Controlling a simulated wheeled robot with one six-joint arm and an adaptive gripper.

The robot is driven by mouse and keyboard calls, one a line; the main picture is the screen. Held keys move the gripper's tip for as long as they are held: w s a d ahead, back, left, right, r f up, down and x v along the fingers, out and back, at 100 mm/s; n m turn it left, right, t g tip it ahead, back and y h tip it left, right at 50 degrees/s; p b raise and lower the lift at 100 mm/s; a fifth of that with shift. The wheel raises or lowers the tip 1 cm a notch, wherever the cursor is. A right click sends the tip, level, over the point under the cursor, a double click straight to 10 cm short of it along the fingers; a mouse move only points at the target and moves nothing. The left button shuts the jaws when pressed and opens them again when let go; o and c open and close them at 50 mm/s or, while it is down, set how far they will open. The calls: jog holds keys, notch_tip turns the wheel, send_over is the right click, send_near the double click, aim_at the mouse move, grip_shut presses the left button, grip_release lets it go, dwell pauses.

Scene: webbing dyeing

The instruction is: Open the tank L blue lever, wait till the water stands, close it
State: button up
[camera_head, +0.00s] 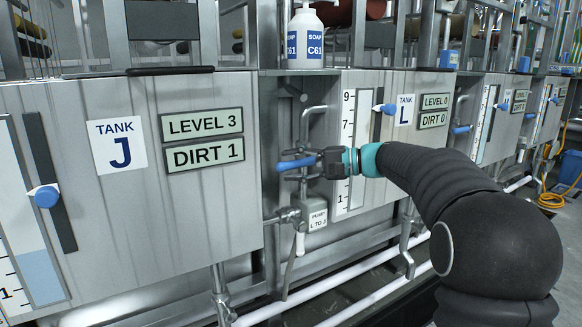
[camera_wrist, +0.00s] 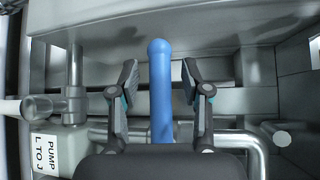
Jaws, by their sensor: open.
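The blue lever (camera_head: 292,164) sticks out in the gap at the left side of tank L (camera_head: 385,155), above the pump box marked L TO J (camera_head: 316,214). Tank L's displays read LEVEL 0 (camera_head: 434,101) and DIRT 0 (camera_head: 432,119). My gripper (camera_head: 306,164) is at the lever. In the wrist view the lever (camera_wrist: 161,95) runs upright between the two open fingers of my gripper (camera_wrist: 159,82), with a gap visible on each side. The lever's lower end is hidden behind my gripper's body.
Tank J (camera_head: 195,210) stands left and reads LEVEL 3, DIRT 1. A soap bottle (camera_head: 305,40) sits above the gap. Metal pipes (camera_head: 303,125) surround the lever. Another blue lever (camera_head: 462,129) is right of tank L. White pipes (camera_head: 350,290) run low along the front.

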jog(key=shift+a, duration=0.2)
grip_shut()
jog(key=shift+a, duration=0.1)
jog(key=shift+f, duration=0.1)
